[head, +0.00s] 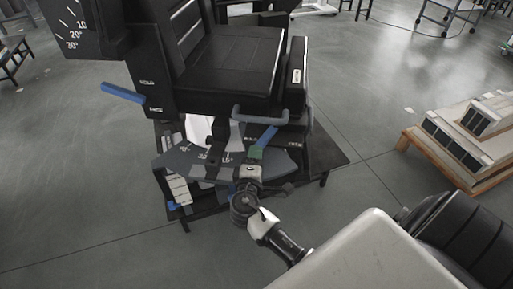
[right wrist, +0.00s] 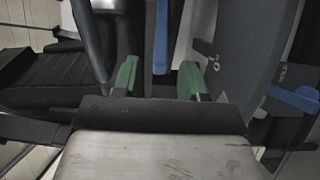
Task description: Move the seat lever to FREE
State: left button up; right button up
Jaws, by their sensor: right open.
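A blue lever (head: 267,137) rises beside the right front of the black seat (head: 232,65), above a dark curved scale plate (head: 277,162). The small lettering by this lever is unreadable. My left gripper is out of view.
Another blue lever (head: 123,92) sticks out left of the seat column, beside small lettering. A grey bar handle (head: 262,111) crosses just above the right gripper. A wooden pallet with boxes (head: 462,143) stands at the right. The floor around is mostly clear.

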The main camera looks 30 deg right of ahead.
aim_at(266, 137)
jog(key=shift+x, duration=2.25)
jog(key=shift+c, duration=0.3)
grip_shut()
